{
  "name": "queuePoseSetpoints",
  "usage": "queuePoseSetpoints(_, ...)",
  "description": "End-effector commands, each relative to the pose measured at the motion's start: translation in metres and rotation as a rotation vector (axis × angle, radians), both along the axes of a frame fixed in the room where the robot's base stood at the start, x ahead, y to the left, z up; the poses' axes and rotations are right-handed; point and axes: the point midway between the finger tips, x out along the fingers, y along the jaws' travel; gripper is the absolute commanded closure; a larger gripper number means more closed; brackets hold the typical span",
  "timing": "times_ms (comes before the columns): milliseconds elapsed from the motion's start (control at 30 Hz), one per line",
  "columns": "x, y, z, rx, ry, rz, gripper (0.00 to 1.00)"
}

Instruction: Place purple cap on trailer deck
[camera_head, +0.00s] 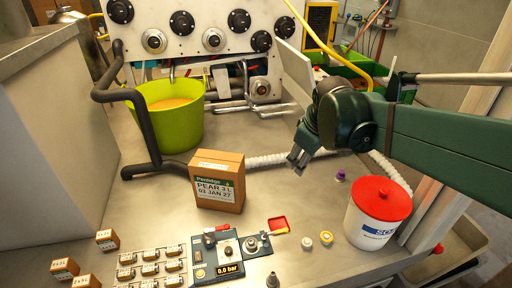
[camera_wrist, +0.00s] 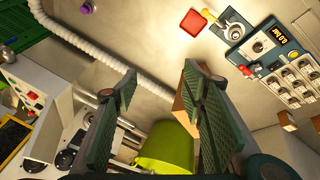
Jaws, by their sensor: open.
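The small purple cap (camera_head: 340,175) rests on the grey metal deck (camera_head: 300,215), left of the white bucket with the red lid. It also shows near the top left edge of the wrist view (camera_wrist: 86,8). My gripper (camera_head: 296,160) hangs above the deck to the left of the cap, pointing down and left. In the wrist view my gripper (camera_wrist: 159,70) has its two green fingers spread apart with nothing between them, and the cap lies beyond the left finger, apart from it.
The red-lidded bucket (camera_head: 373,212) stands right of the cap. A white ribbed hose (camera_head: 275,158) runs behind it. The control panel (camera_head: 228,256) and a red tray (camera_head: 278,224) are in front.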

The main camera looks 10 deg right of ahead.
Motion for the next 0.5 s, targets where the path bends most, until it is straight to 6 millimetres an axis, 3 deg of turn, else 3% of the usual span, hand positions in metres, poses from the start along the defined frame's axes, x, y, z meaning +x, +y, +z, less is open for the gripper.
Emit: queuePoseSetpoints(500,-0.084,0.055,-0.010,0.161,-0.119,-0.246,0.59)
